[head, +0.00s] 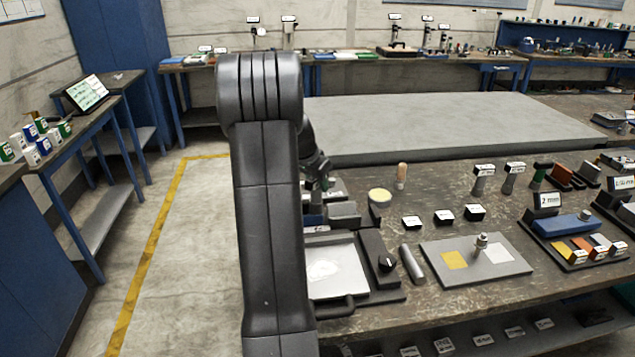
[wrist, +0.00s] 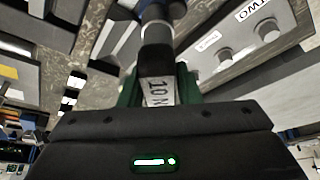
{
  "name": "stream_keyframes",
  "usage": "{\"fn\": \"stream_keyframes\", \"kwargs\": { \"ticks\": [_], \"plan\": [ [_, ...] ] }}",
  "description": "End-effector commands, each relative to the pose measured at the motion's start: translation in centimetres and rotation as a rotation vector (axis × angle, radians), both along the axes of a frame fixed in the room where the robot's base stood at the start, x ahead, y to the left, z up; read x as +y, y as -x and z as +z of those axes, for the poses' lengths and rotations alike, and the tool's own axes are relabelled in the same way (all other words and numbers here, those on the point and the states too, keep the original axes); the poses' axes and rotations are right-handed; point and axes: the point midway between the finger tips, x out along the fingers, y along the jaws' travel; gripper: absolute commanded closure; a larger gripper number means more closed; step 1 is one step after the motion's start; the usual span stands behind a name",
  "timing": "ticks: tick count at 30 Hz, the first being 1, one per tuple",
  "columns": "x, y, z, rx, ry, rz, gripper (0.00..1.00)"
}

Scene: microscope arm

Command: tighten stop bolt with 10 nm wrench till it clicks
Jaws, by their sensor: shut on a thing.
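My gripper (wrist: 160,88) is shut on a wrench in the wrist view. In the head view my arm hides most of the gripper, above the left end of the bench. I cannot make out the stop bolt in either view.
In the head view the workbench (head: 440,195) holds a board (head: 475,270), a blue "2 mm" block (head: 563,223) and a grey cylinder (head: 411,264).

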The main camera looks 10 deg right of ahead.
Motion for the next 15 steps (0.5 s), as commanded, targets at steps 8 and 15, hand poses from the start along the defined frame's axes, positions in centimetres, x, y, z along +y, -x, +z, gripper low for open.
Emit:
{"fn": "stream_keyframes", "kwargs": {
  "ticks": [8, 15],
  "plan": [
    [-0.01, -0.04, 0.00, -0.002, 0.001, 0.000, 1.00],
    [0.02, -0.05, -0.21, -0.001, 0.000, -0.059, 1.00]
  ]
}}
